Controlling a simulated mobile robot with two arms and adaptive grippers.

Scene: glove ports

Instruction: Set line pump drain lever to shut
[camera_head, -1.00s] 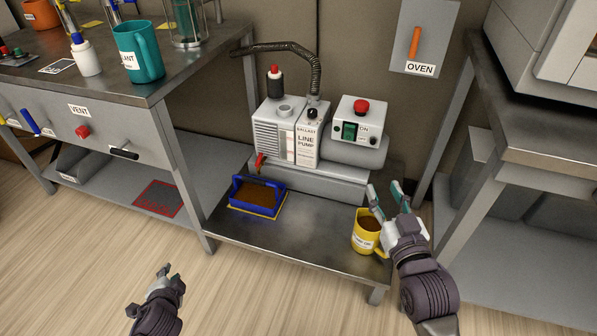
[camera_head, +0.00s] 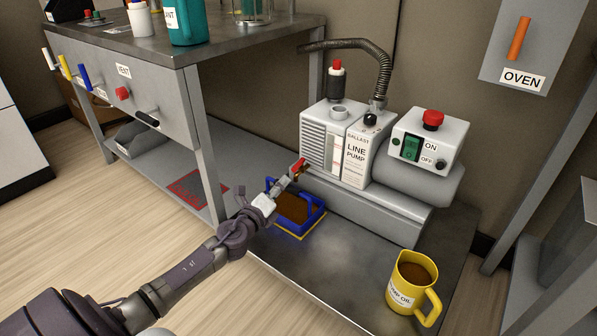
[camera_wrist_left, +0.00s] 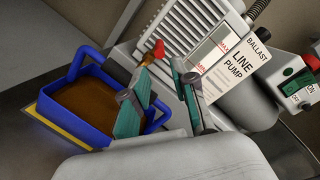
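The line pump (camera_head: 338,142) stands on the low metal shelf, and also shows in the left wrist view (camera_wrist_left: 222,62). Its red drain lever (camera_head: 298,166) is at the lower left front corner, over a blue-handled tray of brown liquid (camera_head: 313,224). In the left wrist view the lever (camera_wrist_left: 154,52) shows just beyond the fingertips, nearer the left finger. My left gripper (camera_head: 284,183) is at the lever, its teal fingers (camera_wrist_left: 163,72) apart with a gap between them. I cannot tell whether a finger touches the lever. My right gripper is out of view.
A yellow mug of brown liquid (camera_head: 412,283) stands at the shelf's front right. A switch box with a red button (camera_head: 428,140) sits on the pump motor. Bare shelf lies between tray and mug.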

